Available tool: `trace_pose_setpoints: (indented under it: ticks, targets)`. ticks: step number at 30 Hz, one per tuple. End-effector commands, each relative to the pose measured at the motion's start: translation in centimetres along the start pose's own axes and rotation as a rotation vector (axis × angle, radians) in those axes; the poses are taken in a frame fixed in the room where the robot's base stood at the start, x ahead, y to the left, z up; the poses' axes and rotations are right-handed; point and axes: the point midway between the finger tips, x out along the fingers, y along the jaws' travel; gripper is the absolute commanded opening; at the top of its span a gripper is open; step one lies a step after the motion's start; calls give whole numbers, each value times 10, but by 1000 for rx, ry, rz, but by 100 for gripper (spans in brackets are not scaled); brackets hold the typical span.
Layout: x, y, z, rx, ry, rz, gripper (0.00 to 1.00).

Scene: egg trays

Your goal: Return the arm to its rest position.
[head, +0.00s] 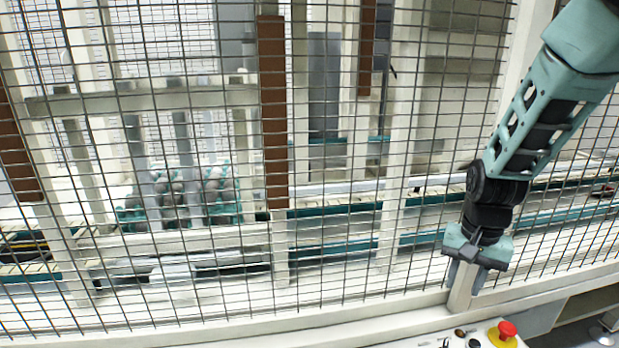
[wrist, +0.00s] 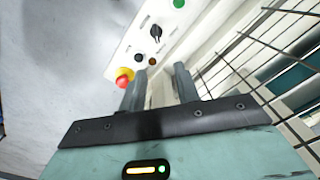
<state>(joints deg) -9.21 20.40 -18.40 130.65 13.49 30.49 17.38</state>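My gripper (head: 465,275) hangs from my teal and black arm at the right of the head view, fingers pointing down, in front of the wire mesh fence. In the wrist view its two grey fingers (wrist: 160,88) stand apart with nothing between them. The gripper is open and empty. No egg tray is near the fingers.
A wire mesh fence (head: 330,240) spans the head view, with conveyors and machinery behind it. A control panel (head: 470,336) with a red emergency button (head: 507,330) is below my gripper. The panel (wrist: 130,45) also shows beyond the fingers in the wrist view.

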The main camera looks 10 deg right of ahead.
Motion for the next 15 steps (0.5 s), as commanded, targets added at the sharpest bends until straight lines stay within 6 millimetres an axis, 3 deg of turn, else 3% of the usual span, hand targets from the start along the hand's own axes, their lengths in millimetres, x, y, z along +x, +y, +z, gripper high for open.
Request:
trace_pose_setpoints:
  ticks: [5,9,12,15]
  targets:
    - [-33,-49,66,-282,-31,-56,32]
    - [-68,-79,151,-639,-47,-89,32]
    - [-89,-83,208,-893,-41,-90,32]
    - [-103,-76,252,-1108,-26,-75,32]
